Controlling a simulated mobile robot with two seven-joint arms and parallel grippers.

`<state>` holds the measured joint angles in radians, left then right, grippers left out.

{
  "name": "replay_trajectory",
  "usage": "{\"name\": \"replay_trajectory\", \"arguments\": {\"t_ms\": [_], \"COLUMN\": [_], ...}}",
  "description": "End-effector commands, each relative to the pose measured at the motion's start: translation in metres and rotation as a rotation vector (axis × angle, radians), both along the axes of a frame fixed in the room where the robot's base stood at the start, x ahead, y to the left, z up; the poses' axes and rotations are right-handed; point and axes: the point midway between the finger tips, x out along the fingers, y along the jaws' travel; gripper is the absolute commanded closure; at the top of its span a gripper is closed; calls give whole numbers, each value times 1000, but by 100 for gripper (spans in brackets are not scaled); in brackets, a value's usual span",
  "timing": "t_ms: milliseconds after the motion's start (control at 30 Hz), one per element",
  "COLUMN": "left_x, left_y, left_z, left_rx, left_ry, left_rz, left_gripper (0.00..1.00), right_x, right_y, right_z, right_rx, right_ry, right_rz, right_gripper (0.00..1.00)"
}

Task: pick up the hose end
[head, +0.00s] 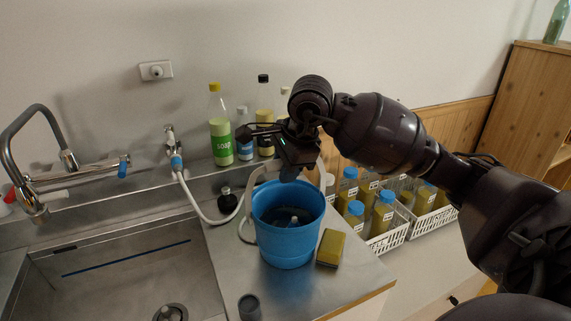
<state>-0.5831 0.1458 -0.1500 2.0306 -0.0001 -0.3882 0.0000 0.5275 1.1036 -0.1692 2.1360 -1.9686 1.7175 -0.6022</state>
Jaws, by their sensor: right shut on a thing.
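A pale hose (202,213) runs from the wall tap (172,150) with a blue fitting, down over the steel counter. It loops up beside the blue bucket (286,243) to my right gripper (285,168). My right gripper is above the bucket's back rim and shut on the hose end, which the jaws mostly hide. The bucket stands upright on the counter, with something dark and a small pale-blue thing inside. My left gripper is not in view.
A yellow sponge (331,247) lies right of the bucket, and a dark cup (249,307) stands in front. A green soap bottle (220,128) and other bottles stand behind. White crates (390,238) of blue-capped jars are at right. The sink (120,270) is at left.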

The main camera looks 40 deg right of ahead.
Motion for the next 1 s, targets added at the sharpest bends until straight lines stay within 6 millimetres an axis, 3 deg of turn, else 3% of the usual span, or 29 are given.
{"name": "replay_trajectory", "arguments": {"t_ms": [167,200,333,733,1000], "left_x": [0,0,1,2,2], "left_y": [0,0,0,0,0], "left_z": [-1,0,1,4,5], "left_rx": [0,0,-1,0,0], "left_ry": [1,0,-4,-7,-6], "left_rz": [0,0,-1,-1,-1], "left_gripper": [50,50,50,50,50], "right_x": [1,0,0,-1,-15], "right_y": [0,0,0,0,-4], "right_z": [1,-1,-1,5,48], "right_rx": [1,0,0,-1,-4], "right_ry": [-7,0,0,-3,-4], "right_rz": [0,0,0,0,-1], "right_gripper": [100,71,51,50,50]}}
